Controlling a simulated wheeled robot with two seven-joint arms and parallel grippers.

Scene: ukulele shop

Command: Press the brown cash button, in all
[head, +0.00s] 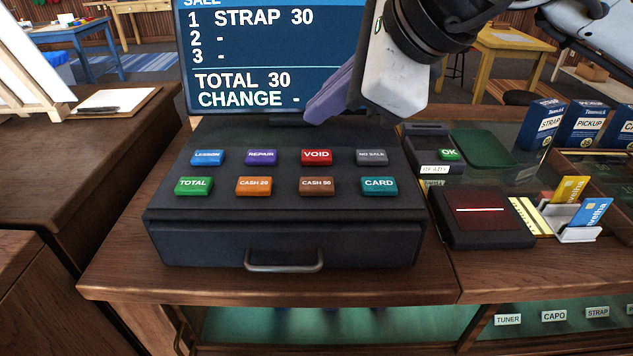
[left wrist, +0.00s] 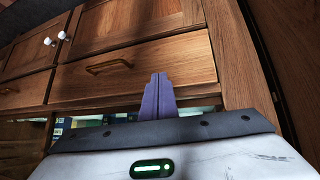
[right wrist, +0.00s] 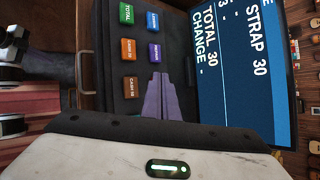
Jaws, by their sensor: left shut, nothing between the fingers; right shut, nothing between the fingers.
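The brown CASH 50 button (head: 316,187) is in the front row of the black cash register (head: 285,228), between the orange CASH 20 button (head: 253,187) and the teal CARD button (head: 379,186). In the right wrist view the brown button (right wrist: 132,88) lies just left of my purple fingers. My right gripper (head: 312,117) is shut and empty, above the back of the register in front of the screen. My left gripper (left wrist: 159,76) is shut and empty, facing a wooden drawer front; it is outside the head view.
The sale screen (head: 270,50) reads STRAP 30, TOTAL 30, CHANGE -. A black card reader (head: 483,218) and a card holder (head: 578,232) stand right of the register. A clipboard (head: 117,101) lies on the left counter.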

